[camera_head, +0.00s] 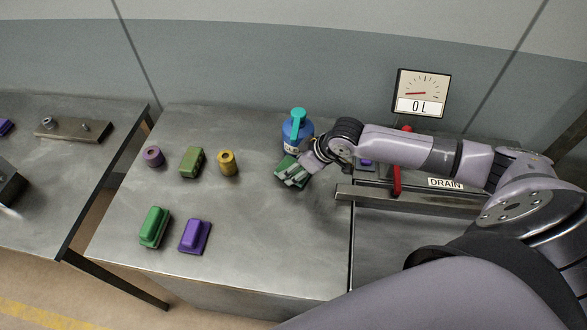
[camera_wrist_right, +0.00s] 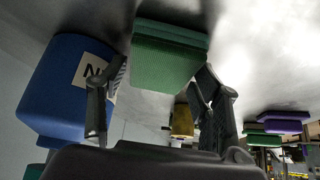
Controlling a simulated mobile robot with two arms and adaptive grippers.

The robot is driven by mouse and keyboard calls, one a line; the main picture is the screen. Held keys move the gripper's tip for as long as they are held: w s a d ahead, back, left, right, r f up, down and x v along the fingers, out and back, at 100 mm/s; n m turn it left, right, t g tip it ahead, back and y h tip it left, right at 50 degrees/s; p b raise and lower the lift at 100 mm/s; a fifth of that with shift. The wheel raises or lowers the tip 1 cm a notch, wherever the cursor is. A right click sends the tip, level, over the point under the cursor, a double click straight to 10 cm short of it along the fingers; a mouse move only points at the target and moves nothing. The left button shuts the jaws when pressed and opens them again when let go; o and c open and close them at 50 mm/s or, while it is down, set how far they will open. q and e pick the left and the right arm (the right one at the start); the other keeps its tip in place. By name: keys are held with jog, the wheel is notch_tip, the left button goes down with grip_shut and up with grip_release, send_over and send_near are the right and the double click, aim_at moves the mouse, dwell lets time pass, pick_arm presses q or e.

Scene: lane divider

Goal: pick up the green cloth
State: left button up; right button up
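The green cloth (camera_wrist_right: 168,58) looks like a thick folded pad with a ribbed face in the right wrist view. In the head view the cloth (camera_head: 284,170) lies on the table in front of the blue bottle, partly covered by my right gripper (camera_head: 298,175). My right gripper is open, with one finger on each side of the cloth's near end in the wrist view. A gap shows beside the left finger; whether the right finger touches the cloth I cannot tell. My left gripper is not in view.
The blue bottle (camera_head: 297,132) with a teal top stands close behind the gripper. A yellow cylinder (camera_head: 227,162), an olive block (camera_head: 192,162), a purple cylinder (camera_head: 153,156), a green brush-like block (camera_head: 154,228) and a purple one (camera_head: 194,236) stand left. A red lever (camera_head: 397,178) is right.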

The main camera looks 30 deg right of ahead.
aim_at(287, 164)
jog(key=c, duration=0.7)
jog(key=shift+c, duration=0.2)
jog(key=shift+r+b, duration=0.3)
jog(key=shift+r, duration=0.25)
notch_tip(287, 164, up, 2)
jog(key=shift+w+r+b, duration=0.1)
jog(key=shift+b, duration=0.35)
jog(key=s+a+b, duration=0.1)
jog(key=s+a, duration=0.2)
jog(key=s, duration=0.1)
jog(key=s+a+b, duration=0.1)
jog(key=s+a, duration=0.3)
jog(key=s, duration=0.1)
jog(key=s+a+b, duration=0.2)
jog(key=s+a, duration=0.1)
jog(key=s, duration=0.1)
jog(key=shift+s+a, duration=0.15)
jog(key=shift+s, duration=0.2)
jog(key=shift+s+a+r, duration=0.1)
jog(key=shift+s+a, duration=0.2)
jog(key=shift+s, duration=0.1)
